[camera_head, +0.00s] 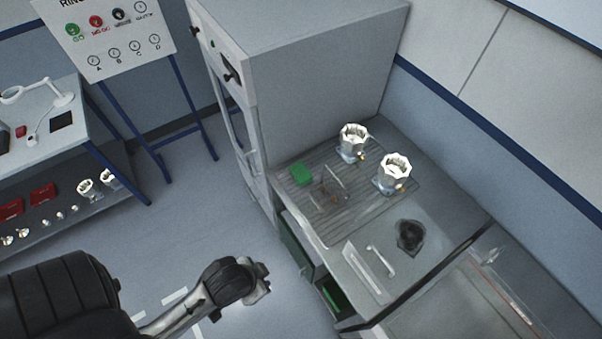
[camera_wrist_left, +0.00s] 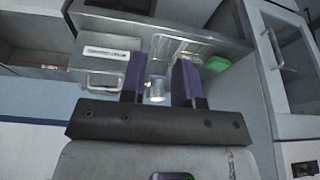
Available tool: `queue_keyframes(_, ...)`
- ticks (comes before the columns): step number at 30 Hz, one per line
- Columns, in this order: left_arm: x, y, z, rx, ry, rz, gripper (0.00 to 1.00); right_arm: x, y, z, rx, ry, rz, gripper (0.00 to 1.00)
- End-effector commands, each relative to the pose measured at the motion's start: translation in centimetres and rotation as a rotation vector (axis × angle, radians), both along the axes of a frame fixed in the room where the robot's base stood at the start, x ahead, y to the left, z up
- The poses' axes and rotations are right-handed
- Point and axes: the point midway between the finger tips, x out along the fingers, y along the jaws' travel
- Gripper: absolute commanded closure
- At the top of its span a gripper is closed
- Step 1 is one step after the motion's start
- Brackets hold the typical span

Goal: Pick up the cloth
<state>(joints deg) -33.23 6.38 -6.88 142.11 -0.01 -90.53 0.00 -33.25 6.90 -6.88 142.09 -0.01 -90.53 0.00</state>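A dark, crumpled item (camera_head: 411,236), which looks like the cloth, lies on the smooth right part of the bench top. I cannot make it out in the left wrist view. My left gripper (camera_head: 262,279) is over the floor, left of the bench and well apart from the dark item. In the left wrist view its two fingers (camera_wrist_left: 159,80) stand apart with a gap between them, so it is open. A small pale cylindrical thing shows beyond that gap. My right gripper is in neither view.
Two metal housings (camera_head: 395,172) and a green block (camera_head: 302,174) sit on the ribbed bench top. A flat plate (camera_head: 368,272) and a pale handle lie near its front edge. A drawer (camera_head: 297,250) below stands open. A tall grey cabinet (camera_head: 310,80) stands behind.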

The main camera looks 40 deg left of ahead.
Motion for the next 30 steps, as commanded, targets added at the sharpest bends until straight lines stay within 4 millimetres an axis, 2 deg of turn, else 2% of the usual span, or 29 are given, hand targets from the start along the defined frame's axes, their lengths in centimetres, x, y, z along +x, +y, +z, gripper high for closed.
queue_keyframes(2, 0.0, 0.03, 0.0, 0.001, 0.0, -0.001, 0.67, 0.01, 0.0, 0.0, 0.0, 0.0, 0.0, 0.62)
queue_keyframes(23, -0.03, 0.39, -0.04, 0.013, 0.0, -0.008, 0.0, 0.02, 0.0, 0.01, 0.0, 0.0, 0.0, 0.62)
queue_keyframes(30, 0.22, 0.05, 0.08, 0.002, -0.004, -0.001, 0.0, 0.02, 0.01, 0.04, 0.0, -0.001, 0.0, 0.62)
